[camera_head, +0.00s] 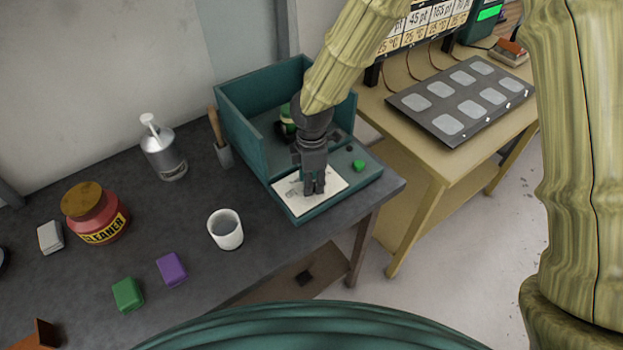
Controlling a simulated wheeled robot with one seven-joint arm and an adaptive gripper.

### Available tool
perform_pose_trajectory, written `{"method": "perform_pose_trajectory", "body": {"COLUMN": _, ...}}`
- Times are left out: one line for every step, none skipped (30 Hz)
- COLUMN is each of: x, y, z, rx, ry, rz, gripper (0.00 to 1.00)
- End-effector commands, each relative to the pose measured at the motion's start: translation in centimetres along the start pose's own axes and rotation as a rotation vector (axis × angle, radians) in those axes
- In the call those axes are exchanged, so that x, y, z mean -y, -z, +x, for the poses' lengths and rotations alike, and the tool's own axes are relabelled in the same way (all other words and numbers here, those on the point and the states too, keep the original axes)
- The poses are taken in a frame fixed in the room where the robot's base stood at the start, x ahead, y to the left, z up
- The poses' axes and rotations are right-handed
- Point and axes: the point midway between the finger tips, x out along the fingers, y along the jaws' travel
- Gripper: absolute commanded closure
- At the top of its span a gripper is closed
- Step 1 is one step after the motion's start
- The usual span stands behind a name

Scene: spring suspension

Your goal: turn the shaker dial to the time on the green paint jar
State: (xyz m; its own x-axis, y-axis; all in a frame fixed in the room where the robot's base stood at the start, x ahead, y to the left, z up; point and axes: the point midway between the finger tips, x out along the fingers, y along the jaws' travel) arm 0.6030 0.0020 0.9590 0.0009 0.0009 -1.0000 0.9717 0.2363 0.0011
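The shaker is a teal open-topped box (243,150) with a front ledge, standing at the right end of the dark bench. A white plate with faint markings (328,180) lies on the ledge. A green button (358,165) sits to its right. My gripper (314,190) points down over the white plate, its dark fingers close together. The dial is not clearly visible; the fingers cover the plate's middle, and I cannot tell whether they hold it. A jar with green and pale bands (287,119) stands inside the box, partly hidden by my gripper; its time is not readable.
On the bench are a white cup (225,229), a pump bottle (163,149), a scraper (219,138), a red cleaner jar (96,213), and green (127,294) and purple (171,269) blocks. A yellow table (425,170) with a grey panel (459,99) stands right.

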Motion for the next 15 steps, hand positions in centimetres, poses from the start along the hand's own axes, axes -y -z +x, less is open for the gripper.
{"method": "perform_pose_trajectory", "body": {"x": 0.05, "y": -0.01, "z": 0.31, "rx": 0.000, "ry": 0.002, "rz": 0.000, "gripper": 0.65}}
{"method": "perform_pose_trajectory", "body": {"x": 0.06, "y": -0.02, "z": 0.46, "rx": 0.001, "ry": 0.001, "rz": 0.000, "gripper": 0.65}}
{"method": "perform_pose_trajectory", "body": {"x": 0.06, "y": -0.04, "z": 0.62, "rx": 0.001, "ry": 0.001, "rz": 0.000, "gripper": 0.65}}
{"method": "perform_pose_trajectory", "body": {"x": 0.06, "y": -0.05, "z": 0.71, "rx": 0.001, "ry": 0.001, "rz": 0.000, "gripper": 0.65}}
{"method": "perform_pose_trajectory", "body": {"x": 0.06, "y": -0.06, "z": 0.78, "rx": 0.001, "ry": 0.001, "rz": 0.001, "gripper": 0.65}}
{"method": "perform_pose_trajectory", "body": {"x": 0.06, "y": -0.08, "z": 0.85, "rx": 0.001, "ry": 0.001, "rz": 0.001, "gripper": 0.65}}
{"method": "perform_pose_trajectory", "body": {"x": 0.06, "y": -0.09, "z": 0.88, "rx": 0.000, "ry": 0.000, "rz": 0.001, "gripper": 0.65}}
{"method": "perform_pose_trajectory", "body": {"x": 0.05, "y": -0.09, "z": 0.90, "rx": 0.000, "ry": 0.000, "rz": 0.001, "gripper": 0.65}}
{"method": "perform_pose_trajectory", "body": {"x": 0.05, "y": -0.10, "z": 0.91, "rx": 0.000, "ry": 0.000, "rz": 0.002, "gripper": 0.65}}
{"method": "perform_pose_trajectory", "body": {"x": 0.06, "y": -0.11, "z": 0.92, "rx": 0.000, "ry": 0.000, "rz": 0.002, "gripper": 0.65}}
{"method": "perform_pose_trajectory", "body": {"x": 0.06, "y": -0.11, "z": 0.91, "rx": 0.000, "ry": 0.000, "rz": 0.002, "gripper": 0.65}}
{"method": "perform_pose_trajectory", "body": {"x": 0.06, "y": -0.12, "z": 0.91, "rx": 0.000, "ry": 0.000, "rz": 0.002, "gripper": 0.65}}
{"method": "perform_pose_trajectory", "body": {"x": 0.06, "y": -0.12, "z": 0.91, "rx": 0.000, "ry": 0.000, "rz": 0.002, "gripper": 0.65}}
{"method": "perform_pose_trajectory", "body": {"x": 0.06, "y": -0.12, "z": 0.91, "rx": 0.000, "ry": 0.000, "rz": 0.002, "gripper": 0.67}}
{"method": "perform_pose_trajectory", "body": {"x": 0.06, "y": -0.12, "z": 0.91, "rx": 0.000, "ry": 0.000, "rz": 0.002, "gripper": 0.74}}
